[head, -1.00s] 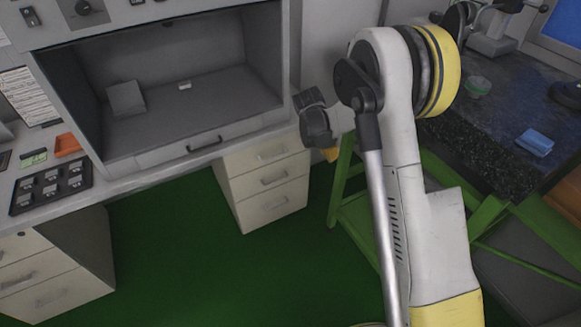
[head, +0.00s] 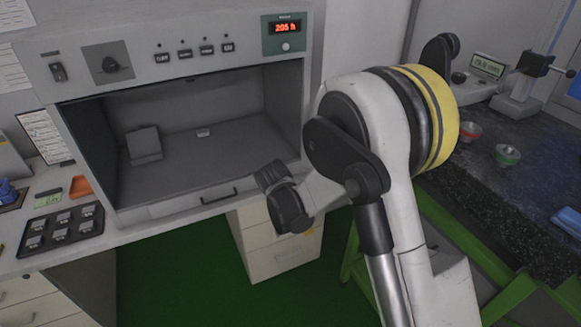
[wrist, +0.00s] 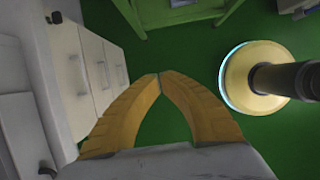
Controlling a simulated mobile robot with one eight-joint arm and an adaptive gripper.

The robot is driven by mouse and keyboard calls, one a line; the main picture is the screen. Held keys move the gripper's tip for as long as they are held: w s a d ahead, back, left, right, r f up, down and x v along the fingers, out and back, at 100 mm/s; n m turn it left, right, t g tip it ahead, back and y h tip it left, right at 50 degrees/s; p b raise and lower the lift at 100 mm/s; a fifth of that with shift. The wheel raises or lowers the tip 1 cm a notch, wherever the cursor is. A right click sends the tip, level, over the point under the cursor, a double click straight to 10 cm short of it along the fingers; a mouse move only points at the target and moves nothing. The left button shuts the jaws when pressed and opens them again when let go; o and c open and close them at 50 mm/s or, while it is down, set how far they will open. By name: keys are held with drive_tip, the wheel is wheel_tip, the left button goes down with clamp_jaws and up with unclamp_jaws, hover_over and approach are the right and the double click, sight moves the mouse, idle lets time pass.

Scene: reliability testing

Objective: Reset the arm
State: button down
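My arm (head: 395,150), white with dark joints and a yellow band, is bent in front of the right side of the head view. Its dark wrist part (head: 285,203) hangs in front of the lower right of the open test chamber (head: 215,150), with no contact that I can see. In the wrist view my gripper (wrist: 159,76) has two yellow fingers with their tips together. Nothing shows between them, only green floor behind. The fingers are not clearly visible in the head view.
A black tray of small parts (head: 62,228) and an orange item (head: 81,187) lie on the left bench. White drawers (head: 275,245) stand below. A dark bench (head: 500,180) on a green frame (head: 445,225) stands at right. Green floor (head: 180,275) is clear between them.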

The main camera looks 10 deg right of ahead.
drive_tip(key=s+d+r+m+t+y, duration=0.15)
drive_tip(key=s+r+m, duration=0.3)
drive_tip(key=r, duration=0.45)
drive_tip(key=s+d+r+m+t+y, duration=0.1)
drive_tip(key=s+d+r+m, duration=0.2)
drive_tip(key=r+m, duration=0.4)
drive_tip(key=s+d+r+m+t+y, duration=0.1)
drive_tip(key=s+d+r+m+t, duration=0.2)
drive_tip(key=s+r+m, duration=0.3)
drive_tip(key=shift+s+r+m+y, duration=0.35)
drive_tip(key=shift+s+m, duration=1.7)
drive_tip(key=shift+s, duration=1.05)
